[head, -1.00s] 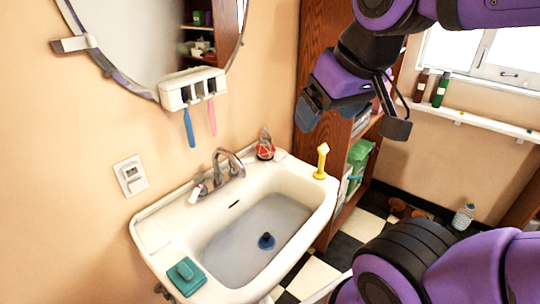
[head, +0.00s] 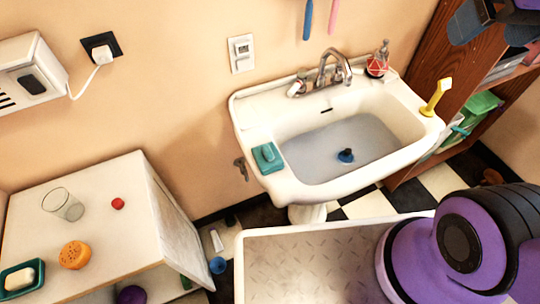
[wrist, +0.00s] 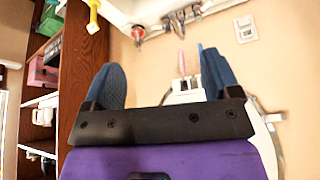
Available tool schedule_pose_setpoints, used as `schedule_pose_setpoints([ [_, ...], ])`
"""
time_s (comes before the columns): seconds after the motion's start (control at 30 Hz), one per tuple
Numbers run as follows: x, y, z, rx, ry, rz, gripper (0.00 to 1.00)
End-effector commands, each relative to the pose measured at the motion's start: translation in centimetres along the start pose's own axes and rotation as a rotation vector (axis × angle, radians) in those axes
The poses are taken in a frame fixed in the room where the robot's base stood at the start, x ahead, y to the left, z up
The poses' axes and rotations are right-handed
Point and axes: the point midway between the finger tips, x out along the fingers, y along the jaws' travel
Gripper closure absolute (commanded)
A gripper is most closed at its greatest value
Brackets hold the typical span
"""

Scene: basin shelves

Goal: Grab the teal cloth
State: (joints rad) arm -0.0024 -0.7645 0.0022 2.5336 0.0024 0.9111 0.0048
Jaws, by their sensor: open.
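The teal cloth (head: 267,157) lies folded in a small block on the left front corner of the white sink (head: 240,110). It is not in the wrist view. My gripper (head: 470,20) shows only in part at the top right edge of the head view, in front of the wooden shelf, well to the right of and above the cloth. In the wrist view my gripper (wrist: 163,75) has its two blue fingers spread apart with nothing between them.
A yellow object (head: 435,97) and a red bottle (head: 376,65) stand on the sink's right side. A white cabinet (head: 100,200) at left holds a glass (head: 63,204), an orange sponge (head: 75,255) and a soap dish (head: 20,280). The wooden shelf (head: 455,90) stands at right.

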Motion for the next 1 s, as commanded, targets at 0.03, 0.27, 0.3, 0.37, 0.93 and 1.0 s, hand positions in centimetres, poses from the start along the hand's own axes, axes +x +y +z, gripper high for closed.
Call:
schedule_pose_setpoints([
  [0.03,0.0,0.0,0.0,0.000,0.000,0.000,0.13],
  [0.27,1.3,-0.8,-1.3,-0.015,-0.028,-0.013,0.00],
  [0.3,1.9,-1.1,-1.8,-0.022,-0.039,-0.019,0.00],
  [0.37,2.9,-1.8,-2.7,-0.031,-0.059,-0.027,0.00],
  [0.93,16.0,-12.0,-7.5,-0.145,-0.246,-0.083,0.00],
  [1.0,17.8,-13.5,-7.4,-0.162,-0.268,-0.086,0.00],
])
